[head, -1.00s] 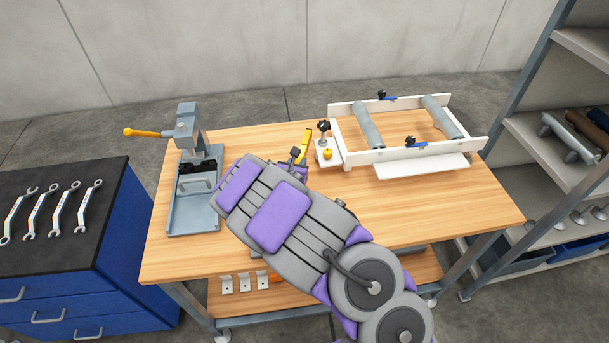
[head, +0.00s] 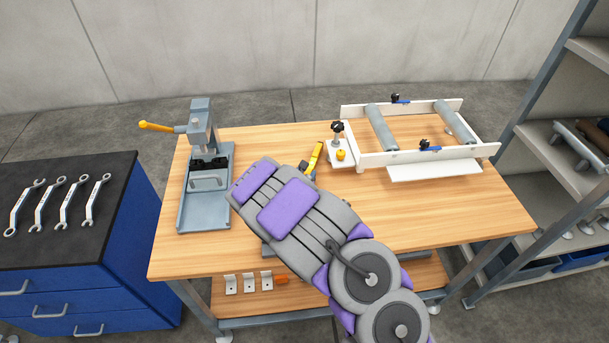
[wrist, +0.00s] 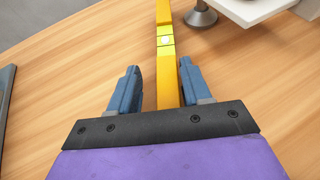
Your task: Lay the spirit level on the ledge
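The spirit level is a yellow bar (wrist: 166,45) with a pale vial, running away from my gripper in the wrist view. In the head view its far part (head: 316,156) shows past the end of my arm. My gripper (wrist: 158,68) is open, its blue fingers on either side of the bar. A gap shows at the left finger; the bar is close to the right one, and contact cannot be told. The level's near end is hidden behind my gripper. The ledge is probably the white shelf (head: 434,170) along the front of the white roller frame (head: 476,152).
A grey press (head: 200,128) with a yellow handle stands on the bench's left. A white block with a black knob (head: 338,128) and a yellow knob (head: 340,155) stands beside the frame. The wooden bench top (head: 460,210) is clear at the front right.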

